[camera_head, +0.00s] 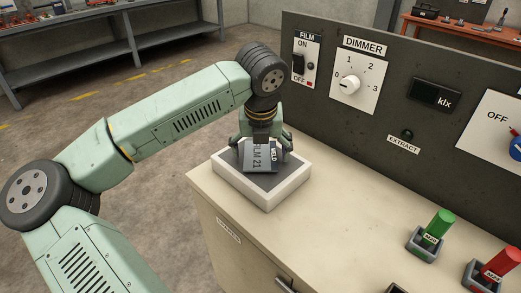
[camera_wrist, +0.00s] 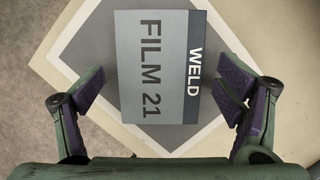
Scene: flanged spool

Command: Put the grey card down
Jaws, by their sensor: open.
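The grey card (camera_wrist: 148,75) is marked "FILM 21" and has a dark strip reading "WELD" along one side. It also shows in the head view (camera_head: 258,158). It lies over a white-rimmed block (camera_head: 268,199) with a dark grey top, at the left end of the counter. My gripper (camera_wrist: 162,90) is open, with one finger to each side of the card. Gaps show between the fingers and the card's edges in the wrist view. In the head view my gripper (camera_head: 262,146) is low over the block and partly hides the card.
A dark upright panel (camera_head: 400,120) stands behind the block, with a film switch, a dimmer knob and a klx display. A green piece (camera_head: 437,226) and a red piece (camera_head: 497,266) stand in holders at the right. The counter (camera_head: 330,225) between is clear.

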